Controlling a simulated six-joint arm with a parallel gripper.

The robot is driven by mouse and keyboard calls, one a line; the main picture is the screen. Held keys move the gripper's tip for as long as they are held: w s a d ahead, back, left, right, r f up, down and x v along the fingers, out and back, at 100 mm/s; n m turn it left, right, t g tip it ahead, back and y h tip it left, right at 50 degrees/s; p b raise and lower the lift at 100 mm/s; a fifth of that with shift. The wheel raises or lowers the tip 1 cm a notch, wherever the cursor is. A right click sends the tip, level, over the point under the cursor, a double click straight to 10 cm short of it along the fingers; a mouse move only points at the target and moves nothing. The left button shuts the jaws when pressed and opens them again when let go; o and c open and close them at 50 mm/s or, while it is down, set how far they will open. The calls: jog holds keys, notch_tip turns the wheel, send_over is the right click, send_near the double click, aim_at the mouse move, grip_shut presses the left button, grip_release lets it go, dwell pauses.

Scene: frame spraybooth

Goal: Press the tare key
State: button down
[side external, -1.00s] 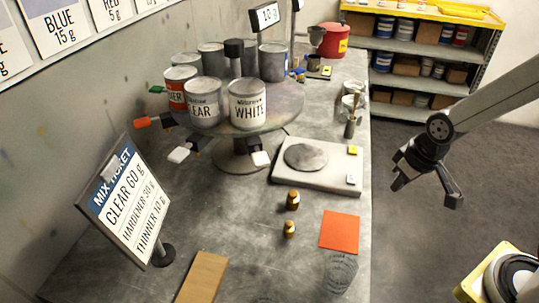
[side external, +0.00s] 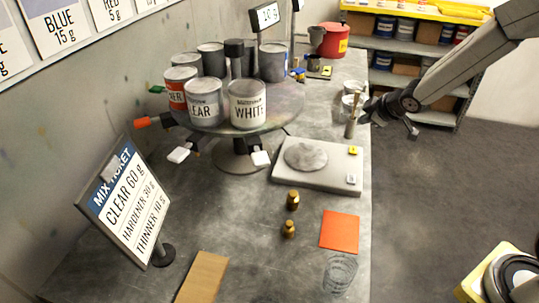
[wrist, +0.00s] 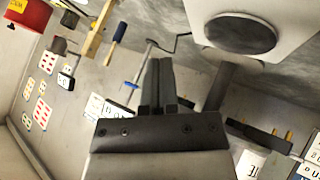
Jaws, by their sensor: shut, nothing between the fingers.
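The scale (side external: 290,178) is a pale flat box with a round grey pan, lying on the bench right of the turntable. Two small keys sit on its right side: a yellow key (side external: 353,150) at the back and a white key (side external: 351,179) at the front. Their markings are too small to read. My gripper (wrist: 158,62) is shut and empty. In the side view it hangs beyond the scale, near the bench's right edge, apart from both keys. In the wrist view the scale (wrist: 275,45) shows at the upper right; its keys are not visible there.
A turntable (side external: 286,106) with several paint cans stands left of the scale. Cups and a brush stand (side external: 352,120) near my gripper. Small brass weights (side external: 292,200) and an orange square (side external: 340,230) lie in front. A ticket sign (side external: 125,200) stands at left.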

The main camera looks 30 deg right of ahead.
aim_at(351, 147)
jog(key=shift+w+d+n+t, duration=0.3)
jog(key=shift+w+d+n, duration=0.2)
jog(key=shift+w, duration=0.35)
jog(key=shift+f, duration=0.2)
jog(key=shift+f, duration=4.25)
jog(key=shift+f, duration=0.9)
jog(key=shift+r, duration=0.9)
jog(key=shift+r, duration=2.5)
